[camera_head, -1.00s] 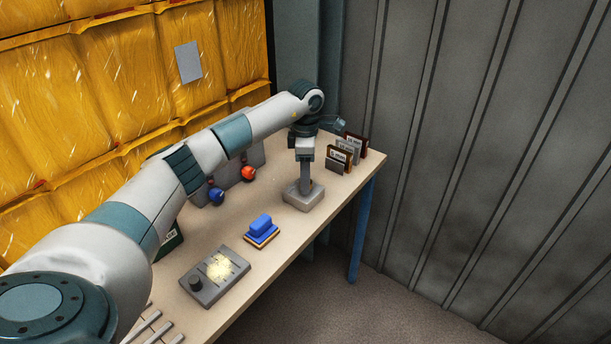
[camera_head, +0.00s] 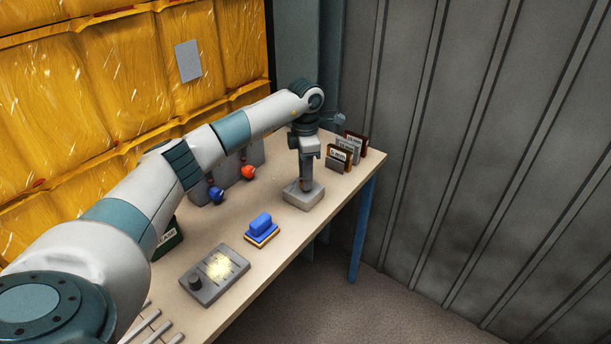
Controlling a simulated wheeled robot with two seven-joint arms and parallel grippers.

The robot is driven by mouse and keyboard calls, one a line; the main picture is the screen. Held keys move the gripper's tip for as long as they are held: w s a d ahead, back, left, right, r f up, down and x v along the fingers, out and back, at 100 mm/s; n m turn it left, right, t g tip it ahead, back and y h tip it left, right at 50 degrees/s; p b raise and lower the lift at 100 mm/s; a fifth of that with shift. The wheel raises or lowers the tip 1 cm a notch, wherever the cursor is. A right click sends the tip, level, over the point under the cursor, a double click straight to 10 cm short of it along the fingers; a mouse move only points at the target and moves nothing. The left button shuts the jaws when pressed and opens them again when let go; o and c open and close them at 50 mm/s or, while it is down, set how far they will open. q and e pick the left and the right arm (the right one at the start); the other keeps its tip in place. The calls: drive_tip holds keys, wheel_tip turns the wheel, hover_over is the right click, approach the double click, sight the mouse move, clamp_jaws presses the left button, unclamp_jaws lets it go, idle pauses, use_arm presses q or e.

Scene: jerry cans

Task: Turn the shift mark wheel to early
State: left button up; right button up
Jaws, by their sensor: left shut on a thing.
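A grey block-shaped stand (camera_head: 303,199) sits near the table's right end; I take it as the shift mark wheel's stand. My left gripper (camera_head: 306,184) points down over this block from above, its fingers shut on a part at the block's top. That part, which I take to be the shift mark wheel, is mostly hidden by the fingers. No early mark or pointer can be read from here. My right gripper is not in view.
Labelled cards (camera_head: 339,158) stand behind the grip. A corrugated wall is at right.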

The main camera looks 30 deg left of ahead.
use_arm(q)
drive_tip(key=shift+n, duration=3.6)
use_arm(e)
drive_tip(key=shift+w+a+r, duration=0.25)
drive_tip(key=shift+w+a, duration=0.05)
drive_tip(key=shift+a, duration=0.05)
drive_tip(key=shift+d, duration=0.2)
use_arm(q)
drive_tip(key=o, duration=1)
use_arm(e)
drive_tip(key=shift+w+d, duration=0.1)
use_arm(q)
drive_tip(key=shift+o, duration=0.2)
drive_tip(key=shift+r, duration=0.1)
